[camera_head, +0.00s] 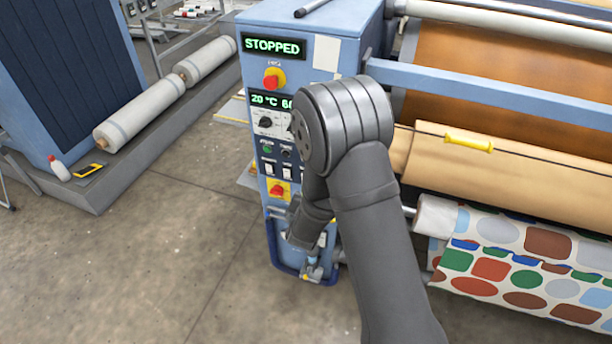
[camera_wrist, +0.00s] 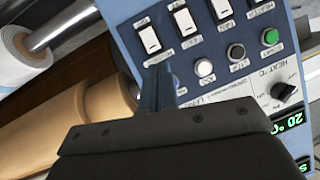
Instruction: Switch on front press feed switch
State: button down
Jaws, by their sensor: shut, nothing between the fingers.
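A row of white rocker switches shows on the blue press panel in the wrist view: a left one (camera_wrist: 148,38), a middle one (camera_wrist: 185,20) and a right one (camera_wrist: 220,8). Their tilted, inverted labels are too blurred for me to tell surely which is the front press feed switch. I cannot tell which way the rockers are pressed. My gripper (camera_wrist: 162,88) is shut and empty, just below the left and middle rockers in that view, apparently apart from them. In the head view, white rockers (camera_head: 269,169) show on the panel; my arm hides part of it.
The wrist view also shows a white button (camera_wrist: 205,68), a green button (camera_wrist: 270,37) and a heat knob (camera_wrist: 284,91). Rollers fill the right; open floor lies left.

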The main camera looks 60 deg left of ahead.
jog(key=s+a+f+m+h, duration=0.3)
jog(key=s+f+m+h, duration=0.1)
jog(key=m, duration=0.4)
jog(key=s+f, duration=0.1)
jog(key=s, duration=0.1)
jog(key=shift+s+a, duration=0.15)
jog(key=shift+s, duration=0.25)
jog(key=shift+w, duration=0.1)
jog(key=w+a+r, duration=0.1)
jog(key=w+a, duration=0.5)
jog(key=shift+r, duration=0.15)
jog(key=shift+w+a, duration=0.1)
dwell(1.7)
jog(key=shift+w+a, duration=0.25)
jog(key=shift+w+a+r, duration=0.1)
jog(key=shift+w+a, duration=0.1)
dwell(0.8)
jog(key=shift+s+d, duration=0.1)
